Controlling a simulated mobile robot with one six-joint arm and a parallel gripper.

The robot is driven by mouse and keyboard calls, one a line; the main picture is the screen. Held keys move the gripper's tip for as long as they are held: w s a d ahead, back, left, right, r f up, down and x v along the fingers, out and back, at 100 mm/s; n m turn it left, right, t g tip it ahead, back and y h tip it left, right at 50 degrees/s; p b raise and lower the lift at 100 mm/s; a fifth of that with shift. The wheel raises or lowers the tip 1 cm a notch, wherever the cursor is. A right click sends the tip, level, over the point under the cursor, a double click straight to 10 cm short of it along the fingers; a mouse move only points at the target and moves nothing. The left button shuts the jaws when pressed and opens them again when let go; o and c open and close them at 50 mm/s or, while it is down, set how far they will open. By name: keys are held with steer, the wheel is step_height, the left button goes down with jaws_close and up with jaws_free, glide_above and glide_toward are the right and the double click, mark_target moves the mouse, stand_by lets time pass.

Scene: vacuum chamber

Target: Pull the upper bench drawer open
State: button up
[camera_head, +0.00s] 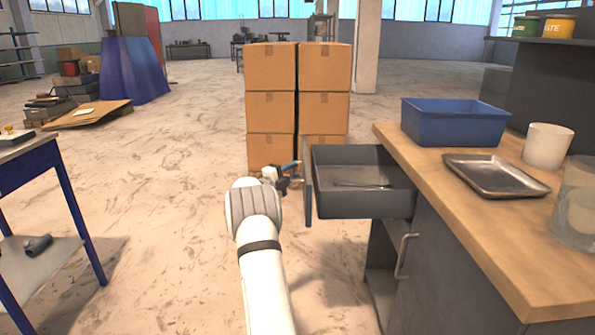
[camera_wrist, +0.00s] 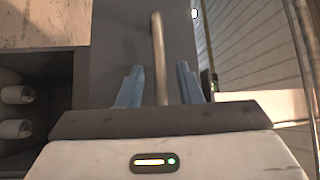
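The upper bench drawer (camera_head: 375,205) stands pulled well out of the bench in the head view, its grey inside showing. A thin metal item (camera_head: 362,185) lies in it. The drawer front (camera_head: 307,185) is seen nearly edge-on. My gripper (camera_head: 289,172) is at the outer side of this front. In the wrist view my gripper (camera_wrist: 159,68) has its two blue fingers apart, one on each side of the bar handle (camera_wrist: 158,45). Gaps show between the handle and both fingers. The handle is hidden in the head view.
The wooden bench top (camera_head: 440,190) carries a blue bin (camera_head: 455,122), a metal tray (camera_head: 495,177), a white cup (camera_head: 547,146) and a clear container (camera_head: 577,210). Below is a lower handle (camera_head: 404,257). Stacked cartons (camera_head: 270,68) stand behind. A blue-framed table (camera_head: 75,215) is at left, with clear floor between.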

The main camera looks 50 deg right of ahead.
steer(key=a+f+p, duration=0.1)
steer(key=a, duration=0.6)
steer(key=shift+a, duration=0.4)
